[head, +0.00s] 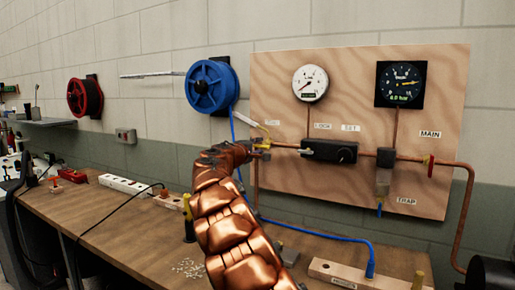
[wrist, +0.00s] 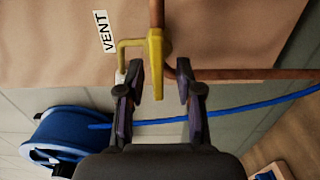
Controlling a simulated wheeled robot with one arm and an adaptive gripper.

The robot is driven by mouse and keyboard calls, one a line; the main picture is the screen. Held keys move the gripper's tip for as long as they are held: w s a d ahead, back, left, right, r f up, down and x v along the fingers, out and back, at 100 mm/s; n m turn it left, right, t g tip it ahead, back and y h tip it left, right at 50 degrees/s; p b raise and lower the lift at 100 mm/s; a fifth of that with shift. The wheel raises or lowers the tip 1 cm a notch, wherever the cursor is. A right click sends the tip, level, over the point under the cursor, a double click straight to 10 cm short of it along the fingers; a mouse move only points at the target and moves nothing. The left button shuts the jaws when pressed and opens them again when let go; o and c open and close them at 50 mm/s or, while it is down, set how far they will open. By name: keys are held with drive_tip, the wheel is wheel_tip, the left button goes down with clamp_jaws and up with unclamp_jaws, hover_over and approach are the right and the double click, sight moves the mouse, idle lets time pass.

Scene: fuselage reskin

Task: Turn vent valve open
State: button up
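The vent valve's yellow handle (wrist: 155,50) is in the upper middle of the wrist view, beside the VENT label (wrist: 105,32). Its straight part hangs down along a copper pipe, and a thin bent yellow piece goes off to the left. My gripper (wrist: 160,84) is open, its two dark fingers on either side of the handle's lower end. Gaps show between handle and fingers; contact in depth cannot be told. In the head view my gripper (head: 260,149) is at the left of the wooden panel (head: 360,72), and my copper-coloured arm hides part of it.
The panel carries a white gauge (head: 310,83), a black gauge (head: 400,84), a black regulator block (head: 330,151) and a red MAIN handle (head: 430,166). A blue hose reel (head: 212,86) hangs left of it. A blue hose (head: 318,234) runs over the workbench (head: 130,228).

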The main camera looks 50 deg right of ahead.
drive_tip(key=shift+a, duration=0.1)
drive_tip(key=shift+s+a+r, duration=0.15)
drive_tip(key=shift+a, duration=0.4)
drive_tip(key=v, duration=1)
drive_tip(key=shift+a, duration=0.35)
drive_tip(key=shift+s, duration=0.1)
drive_tip(key=shift+x, duration=6)
